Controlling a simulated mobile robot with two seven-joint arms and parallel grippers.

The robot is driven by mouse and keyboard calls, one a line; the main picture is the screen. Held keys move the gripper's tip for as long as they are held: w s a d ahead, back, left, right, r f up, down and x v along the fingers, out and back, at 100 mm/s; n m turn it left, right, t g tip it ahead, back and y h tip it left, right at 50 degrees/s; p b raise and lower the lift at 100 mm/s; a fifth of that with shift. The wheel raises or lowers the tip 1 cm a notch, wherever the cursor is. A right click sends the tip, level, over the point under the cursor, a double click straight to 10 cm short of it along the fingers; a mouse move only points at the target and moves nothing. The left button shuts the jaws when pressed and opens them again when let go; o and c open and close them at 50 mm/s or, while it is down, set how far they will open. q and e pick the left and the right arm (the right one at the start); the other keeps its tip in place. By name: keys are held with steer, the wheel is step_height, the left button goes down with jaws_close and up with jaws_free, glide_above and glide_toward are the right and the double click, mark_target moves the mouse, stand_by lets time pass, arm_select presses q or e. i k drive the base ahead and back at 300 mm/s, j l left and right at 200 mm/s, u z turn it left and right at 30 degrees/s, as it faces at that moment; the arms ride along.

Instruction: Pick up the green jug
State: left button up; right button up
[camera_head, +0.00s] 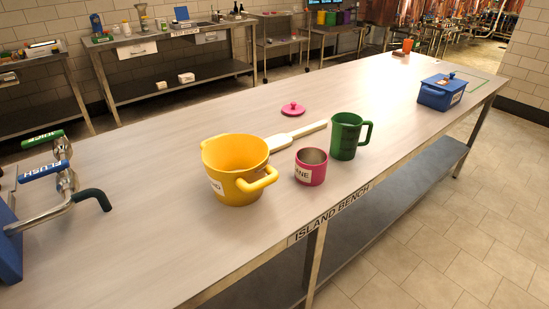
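The green jug (344,137) stands upright on the island bench (150,220), right of the middle of the view. Its handle points to the right. A pink pot with a white label (311,168) stands just in front of it and to its left, near the bench's front edge. Neither of my grippers shows in the head view.
A yellow pot (232,168) stands left of the pink one. A pale paddle (297,136) and a pink lid (292,109) lie behind them. A blue lidded box (441,92) sits at the right. Valves with a bent pipe (60,198) stand at the left. Bare bench lies between.

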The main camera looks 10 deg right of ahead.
mark_target(347, 127)
steer(key=i+l, duration=0.1)
steer(key=l, duration=0.9)
steer(key=i+l+z, duration=0.1)
steer(key=l, duration=0.4)
steer(key=i+l, duration=0.15)
steer(key=l, duration=0.35)
